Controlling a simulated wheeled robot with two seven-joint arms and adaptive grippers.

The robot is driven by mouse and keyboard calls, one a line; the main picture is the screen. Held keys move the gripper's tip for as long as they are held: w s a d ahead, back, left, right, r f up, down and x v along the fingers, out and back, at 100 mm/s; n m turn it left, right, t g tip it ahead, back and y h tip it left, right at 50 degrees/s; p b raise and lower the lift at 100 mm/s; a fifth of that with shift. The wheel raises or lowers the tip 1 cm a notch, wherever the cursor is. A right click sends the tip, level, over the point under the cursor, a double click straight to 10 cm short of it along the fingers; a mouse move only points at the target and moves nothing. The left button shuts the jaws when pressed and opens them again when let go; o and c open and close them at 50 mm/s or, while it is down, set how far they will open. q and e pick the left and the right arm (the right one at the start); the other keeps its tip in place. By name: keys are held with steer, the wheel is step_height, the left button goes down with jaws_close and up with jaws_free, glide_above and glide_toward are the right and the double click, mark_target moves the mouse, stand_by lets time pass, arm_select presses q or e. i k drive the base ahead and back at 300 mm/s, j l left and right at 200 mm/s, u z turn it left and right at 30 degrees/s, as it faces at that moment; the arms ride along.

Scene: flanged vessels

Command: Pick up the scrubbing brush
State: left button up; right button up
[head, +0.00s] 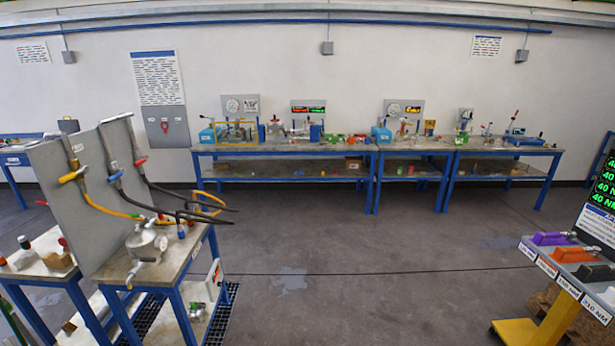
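I cannot make out a scrubbing brush in the head view. Small items lie on the long blue-legged workbench (300,148) at the far wall, too small to tell apart. Other small items lie on the nearer blue-legged table (172,270) at the left, beside a metal vessel (146,243). Neither of my grippers shows.
A grey upright panel (85,215) with valves and hoses stands on the left table. A trolley (575,265) with torque tools stands at the right edge. Wet patches (290,279) mark the floor. The middle floor is otherwise clear.

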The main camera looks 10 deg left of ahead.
mark_target(160, 217)
steer(key=i+u, duration=0.35)
steer(key=i, duration=0.45)
steer(key=i+l+u, duration=0.15)
steer(key=i+u, duration=0.2)
steer(key=i, duration=0.5)
steer(key=i+u, duration=0.45)
steer(key=i+l+u, duration=0.2)
steer(key=u, duration=0.2)
steer(key=i+l+u, duration=0.15)
steer(key=u, duration=0.3)
steer(key=i+l+u, duration=0.3)
steer(key=u, duration=0.15)
steer(key=i+l+u, duration=0.45)
steer(key=l+u, duration=0.3)
steer(key=i+l+u, duration=0.15)
steer(key=l+u, duration=0.2)
